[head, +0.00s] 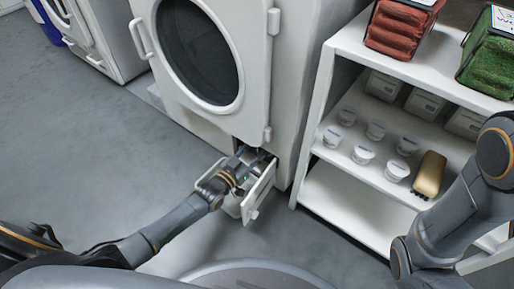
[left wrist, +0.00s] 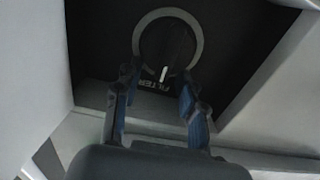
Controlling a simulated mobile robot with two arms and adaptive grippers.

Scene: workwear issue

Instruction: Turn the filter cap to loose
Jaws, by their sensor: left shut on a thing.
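The filter cap (left wrist: 165,45) is a dark round knob inside a pale grey ring, with a white mark on its lower side in the left wrist view. The word FILTER shows below it, upside down. My left gripper (left wrist: 160,72) is shut on the cap, one finger on each side. In the head view my left gripper (head: 246,158) reaches into the low opening of the white washer (head: 285,90), and the cap is hidden there. The small flap (head: 260,192) at the opening stands open. My right arm shows at the right, but its gripper is outside the view.
A white shelf unit (head: 322,90) stands right of the washer, with several white-lidded cups, a yellow brush (head: 430,174), boxes, and red and green folded cloths. The round door of the washer is above the opening. Grey floor (head: 80,140) is clear at the left.

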